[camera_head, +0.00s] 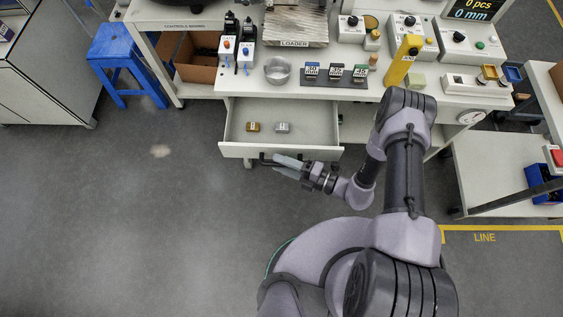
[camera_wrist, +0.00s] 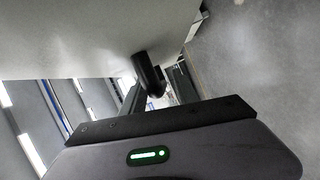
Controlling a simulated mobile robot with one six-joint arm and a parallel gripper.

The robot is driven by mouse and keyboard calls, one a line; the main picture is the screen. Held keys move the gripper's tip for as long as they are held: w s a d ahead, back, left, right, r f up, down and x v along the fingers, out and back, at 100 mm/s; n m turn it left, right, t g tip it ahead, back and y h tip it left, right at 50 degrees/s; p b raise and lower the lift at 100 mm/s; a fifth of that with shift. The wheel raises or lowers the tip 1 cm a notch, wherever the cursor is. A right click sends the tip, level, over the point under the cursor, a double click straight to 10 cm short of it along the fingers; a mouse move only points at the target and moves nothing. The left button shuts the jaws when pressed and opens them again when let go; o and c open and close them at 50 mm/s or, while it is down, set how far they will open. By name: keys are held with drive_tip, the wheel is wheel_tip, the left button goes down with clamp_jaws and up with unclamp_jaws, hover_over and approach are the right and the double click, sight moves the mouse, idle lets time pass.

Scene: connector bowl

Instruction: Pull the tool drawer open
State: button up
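The tool drawer (camera_head: 231,131) under the workbench is pulled out, and its inside shows in the head view. A gold block (camera_head: 253,127) and a silver block (camera_head: 283,128) lie in it. Its black handle (camera_head: 264,157) sticks out from the front panel and also shows in the wrist view (camera_wrist: 149,74). My gripper (camera_head: 279,165) is at the handle, just in front of the drawer. Its fingers look parted, with the handle's end between them in the wrist view. Whether they touch the handle is unclear.
A metal bowl (camera_head: 277,71) and a dark rack of labelled blocks (camera_head: 334,76) stand on the bench above. A blue stool (camera_head: 116,60) is at the left. The floor (camera_head: 130,220) left of my gripper is clear. A side table (camera_head: 490,175) stands at the right.

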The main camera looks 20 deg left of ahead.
drive_tip(key=s+d+r+p, duration=0.1)
drive_tip(key=s+d+p, duration=0.1)
drive_tip(key=d, duration=1.5)
drive_tip(key=shift+s+r, duration=0.2)
drive_tip(key=shift+s, duration=0.1)
drive_tip(key=shift+d, duration=0.1)
drive_tip(key=w+d+r+n+g+h, duration=0.2)
drive_tip(key=w+r+n+g+h, duration=0.1)
drive_tip(key=r+n, duration=0.6)
drive_tip(key=w+d+r+n+g+h, duration=0.1)
drive_tip(key=w+r+n+g+h, duration=0.2)
drive_tip(key=r+n, duration=0.65)
drive_tip(key=s+r+n+t+h, duration=0.4)
drive_tip(key=r+n, duration=0.4)
drive_tip(key=r, duration=0.4)
drive_tip(key=s+r+n+t+h+b, duration=0.1)
drive_tip(key=s+r+n+t+h, duration=0.3)
drive_tip(key=r+n, duration=0.5)
wheel_tip(320, 180, up, 3)
drive_tip(key=shift+s+a+f+t+h, duration=0.2)
drive_tip(key=shift+s+t+h, duration=0.2)
drive_tip(key=shift+s+t, duration=0.35)
